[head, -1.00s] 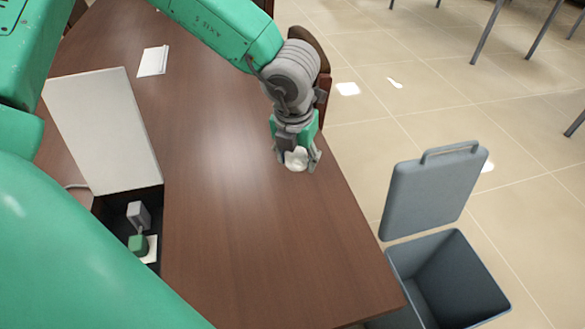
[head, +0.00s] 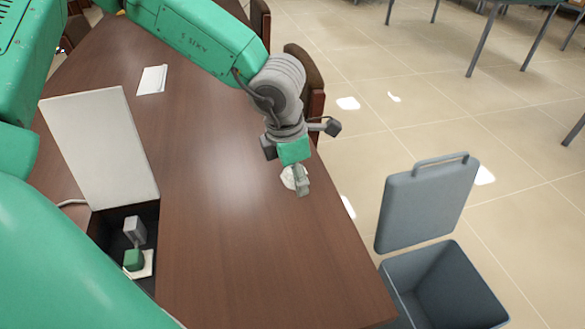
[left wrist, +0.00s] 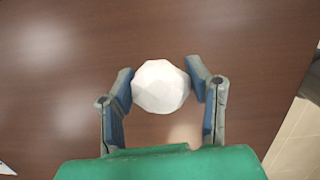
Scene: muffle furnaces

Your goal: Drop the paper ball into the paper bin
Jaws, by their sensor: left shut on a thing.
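The white paper ball (head: 289,178) is over the brown table, near its right edge, partly hidden by my left gripper (head: 298,182). In the left wrist view, the ball (left wrist: 161,87) sits between the two fingers of my left gripper (left wrist: 161,86), which is shut on it. I cannot tell whether the ball touches the table. The grey paper bin (head: 450,285) stands on the floor at lower right, beyond the table edge. Its lid (head: 428,203) is raised and the dark inside shows. My right gripper is not in view.
The brown table (head: 220,240) is clear between the gripper and its front right edge. A white panel (head: 100,145) stands at left above a dark box with small grey and green items. A white paper (head: 152,80) lies farther back. Chair backs (head: 310,80) line the right edge.

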